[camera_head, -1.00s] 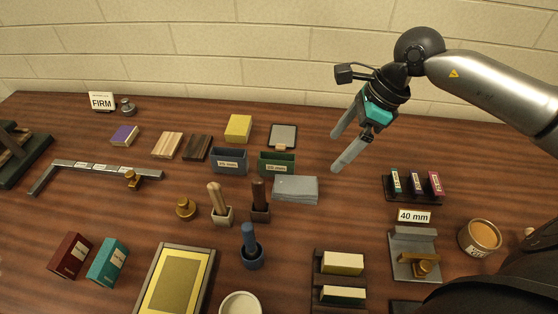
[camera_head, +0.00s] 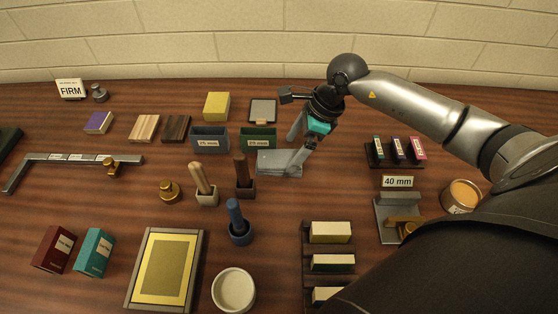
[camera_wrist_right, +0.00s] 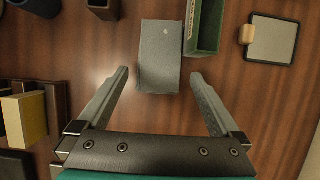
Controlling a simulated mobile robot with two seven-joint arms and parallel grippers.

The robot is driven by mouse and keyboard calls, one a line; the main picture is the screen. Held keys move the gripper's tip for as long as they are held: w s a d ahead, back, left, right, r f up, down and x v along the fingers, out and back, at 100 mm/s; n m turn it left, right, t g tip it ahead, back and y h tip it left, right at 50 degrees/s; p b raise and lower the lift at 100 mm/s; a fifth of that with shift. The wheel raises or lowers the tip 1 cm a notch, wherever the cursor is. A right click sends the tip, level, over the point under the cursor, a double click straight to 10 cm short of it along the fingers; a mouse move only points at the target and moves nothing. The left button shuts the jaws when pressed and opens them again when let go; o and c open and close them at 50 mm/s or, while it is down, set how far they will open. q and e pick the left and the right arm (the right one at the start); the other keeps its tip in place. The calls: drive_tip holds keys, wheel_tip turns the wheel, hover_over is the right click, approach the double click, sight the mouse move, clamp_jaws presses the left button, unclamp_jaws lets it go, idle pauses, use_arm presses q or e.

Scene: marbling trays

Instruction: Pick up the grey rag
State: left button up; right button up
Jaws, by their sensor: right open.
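The grey rag (camera_head: 274,163) lies flat and folded on the table, just in front of the green box. In the right wrist view the rag (camera_wrist_right: 160,58) lies ahead of and between the spread fingers. My right gripper (camera_head: 296,150) is open and empty, its fingers reaching down by the rag's right end. In the right wrist view, my right gripper (camera_wrist_right: 162,92) shows a wide gap, with the rag's near edge around the fingertip line. I cannot tell whether the fingers touch the rag. My left gripper is not in view.
The green box (camera_head: 258,141) and blue box (camera_head: 209,140) stand behind the rag. A dark wooden-handled tool (camera_head: 242,172) in a holder stands to its left. A pad with a small block (camera_head: 263,110) lies behind. The table right of the rag is clear up to the small rack (camera_head: 394,154).

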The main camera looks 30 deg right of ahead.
sight(286, 159)
drive_tip(key=x, duration=0.3)
drive_tip(key=shift+a+f, duration=0.1)
drive_tip(key=shift+f, duration=0.15)
drive_tip(key=c, duration=1.2)
